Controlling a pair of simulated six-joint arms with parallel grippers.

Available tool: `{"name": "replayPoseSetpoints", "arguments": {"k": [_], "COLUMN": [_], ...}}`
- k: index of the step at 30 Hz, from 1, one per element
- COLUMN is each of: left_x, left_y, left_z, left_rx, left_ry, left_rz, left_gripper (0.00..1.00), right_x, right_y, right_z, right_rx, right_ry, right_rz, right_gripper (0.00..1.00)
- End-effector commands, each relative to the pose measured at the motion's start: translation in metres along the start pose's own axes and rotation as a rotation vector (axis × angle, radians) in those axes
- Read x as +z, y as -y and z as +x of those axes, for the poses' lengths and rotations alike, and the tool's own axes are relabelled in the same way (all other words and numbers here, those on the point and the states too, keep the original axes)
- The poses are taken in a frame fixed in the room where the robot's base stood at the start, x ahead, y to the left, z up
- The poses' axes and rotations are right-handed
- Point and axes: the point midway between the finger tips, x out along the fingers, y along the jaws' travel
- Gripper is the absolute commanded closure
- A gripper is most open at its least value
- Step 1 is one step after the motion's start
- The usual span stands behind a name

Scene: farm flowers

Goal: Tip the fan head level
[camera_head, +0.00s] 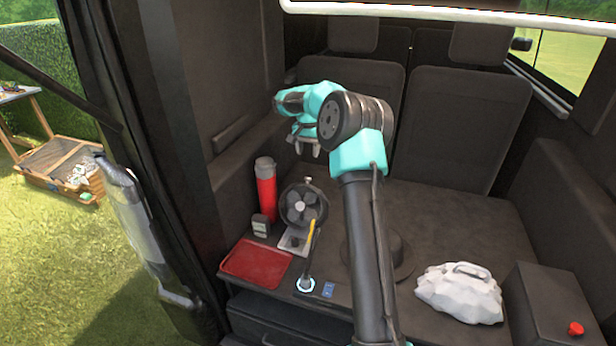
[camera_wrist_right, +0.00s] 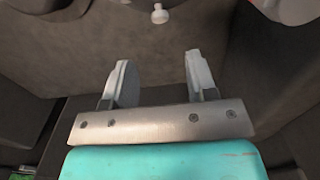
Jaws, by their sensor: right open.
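The small black fan (camera_head: 300,206) stands on the dark deck in the head view, its round head facing toward me. I cannot tell exactly how far the head is tilted. A pale knob (camera_head: 308,180) sits at the top of the head. A similar pale knob shows at the top of the right wrist view (camera_wrist_right: 159,14). My right gripper (camera_head: 307,148) is above and slightly behind the fan, apart from it. Its two fingers are spread and empty in the right wrist view (camera_wrist_right: 158,80). My left gripper is not in view.
A red bottle (camera_head: 265,187) stands close left of the fan, with a small dark box (camera_head: 261,225) before it. Seat backs (camera_head: 463,125) rise behind.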

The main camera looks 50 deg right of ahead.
Motion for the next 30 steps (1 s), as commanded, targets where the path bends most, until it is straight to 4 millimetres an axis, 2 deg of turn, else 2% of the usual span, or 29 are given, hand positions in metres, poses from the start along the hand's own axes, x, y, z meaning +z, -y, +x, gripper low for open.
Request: {"name": "replayPoseSetpoints", "arguments": {"k": [9, 18, 23, 30], "left_x": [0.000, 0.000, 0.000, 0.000], "left_y": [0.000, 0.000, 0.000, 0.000], "left_z": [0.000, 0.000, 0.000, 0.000], "left_rx": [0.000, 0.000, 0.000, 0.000], "left_ry": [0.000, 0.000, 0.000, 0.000], "left_rz": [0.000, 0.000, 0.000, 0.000], "left_gripper": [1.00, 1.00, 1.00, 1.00], "right_x": [0.000, 0.000, 0.000, 0.000], "right_y": [-0.001, -0.001, 0.000, 0.000], "right_z": [0.056, 0.100, 0.110, 0.111], "right_rx": [0.003, 0.001, 0.000, 0.000], "right_ry": [0.002, 0.000, 0.000, 0.000], "right_rz": [0.000, 0.000, 0.000, 0.000], "right_gripper": [0.48, 0.48, 0.48, 0.48]}}
